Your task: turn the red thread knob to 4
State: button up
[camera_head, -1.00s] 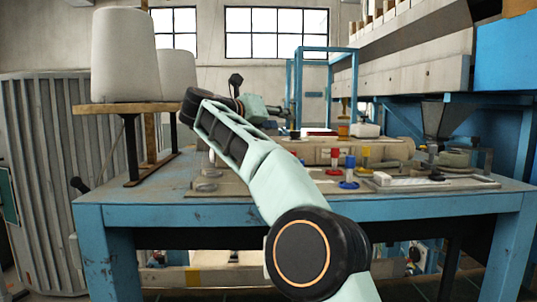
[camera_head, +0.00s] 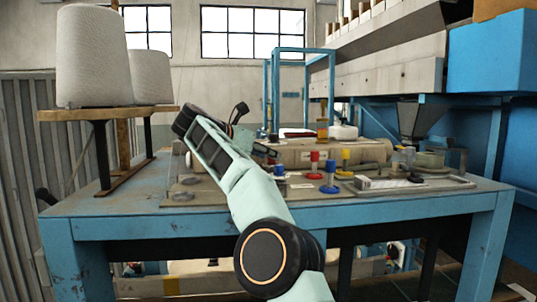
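The red thread knob (camera_head: 314,165) stands upright on the blue workbench (camera_head: 130,222), between a blue knob (camera_head: 330,177) in front of it and a yellow knob (camera_head: 345,163) to its right. Any numbers or pointer on the red knob are too small to read. My gripper (camera_head: 270,153) is small and dark at the end of my pale green arm, to the left of the red knob and apart from it in the picture. Its fingers are too small and partly hidden behind my wrist, so their opening cannot be told.
Two large white thread cones (camera_head: 93,57) stand on a wooden shelf at the left of the bench. A pale horizontal roller (camera_head: 365,150) lies behind the knobs. A flat white tray (camera_head: 412,184) lies to their right. A blue frame (camera_head: 304,52) rises at the back.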

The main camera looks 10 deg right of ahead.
jog(key=shift+x, duration=0.8)
grip_shut()
jog(key=shift+f+b, duration=0.1)
jog(key=shift+b, duration=0.2)
